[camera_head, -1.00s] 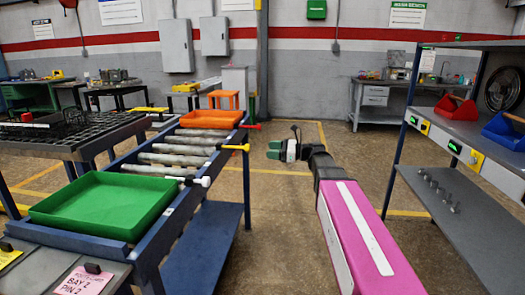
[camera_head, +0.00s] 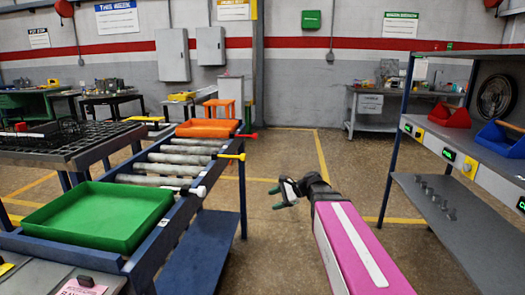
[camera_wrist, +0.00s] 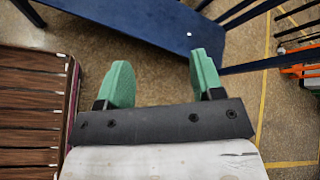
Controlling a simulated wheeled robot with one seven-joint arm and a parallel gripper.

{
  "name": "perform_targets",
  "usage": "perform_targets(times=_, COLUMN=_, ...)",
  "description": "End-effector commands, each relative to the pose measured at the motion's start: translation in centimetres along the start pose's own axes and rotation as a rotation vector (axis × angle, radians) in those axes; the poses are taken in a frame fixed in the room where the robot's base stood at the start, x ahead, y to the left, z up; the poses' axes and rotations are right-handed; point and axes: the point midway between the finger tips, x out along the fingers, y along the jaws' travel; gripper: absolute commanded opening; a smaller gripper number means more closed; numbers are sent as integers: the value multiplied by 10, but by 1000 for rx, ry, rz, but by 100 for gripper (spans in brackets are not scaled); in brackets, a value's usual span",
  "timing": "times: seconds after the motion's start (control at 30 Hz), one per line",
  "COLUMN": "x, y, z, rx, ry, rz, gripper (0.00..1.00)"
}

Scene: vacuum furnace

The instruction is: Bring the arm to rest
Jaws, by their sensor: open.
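My gripper (camera_head: 279,197) is held out over the open floor between the roller table and the grey shelf unit. Its two green fingers are spread with nothing between them, as the wrist view (camera_wrist: 162,85) also shows. My arm (camera_head: 355,245), pink with a white stripe, reaches forward from the lower right. The gripper is apart from the roller table in the head view. In the wrist view, the blue lower shelf (camera_wrist: 150,22) lies beyond the fingertips.
The roller table (camera_head: 207,190) on the left holds a green tray (camera_head: 100,215) and an orange tray (camera_head: 207,128). The shelf unit (camera_head: 435,205) on the right carries red (camera_head: 450,114) and blue bins (camera_head: 500,138). Floor between them is clear.

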Motion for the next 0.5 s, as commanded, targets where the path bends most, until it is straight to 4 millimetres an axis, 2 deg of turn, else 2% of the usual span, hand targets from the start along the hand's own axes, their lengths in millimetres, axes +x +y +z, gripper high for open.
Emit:
perform_targets(times=0.03, x=4, y=28, z=-11, rx=-74, ry=68, rz=59, gripper=61)
perform_targets(times=0.17, x=8, y=88, z=-45, rx=-301, ry=227, rz=246, gripper=61)
perform_targets(times=0.3, x=0, y=148, z=-76, rx=-553, ry=346, rz=490, gripper=61)
perform_targets(times=0.4, x=-11, y=184, z=-93, rx=-717, ry=390, rz=669, gripper=61)
perform_targets(times=0.5, x=-23, y=209, z=-105, rx=-848, ry=407, rz=819, gripper=61)
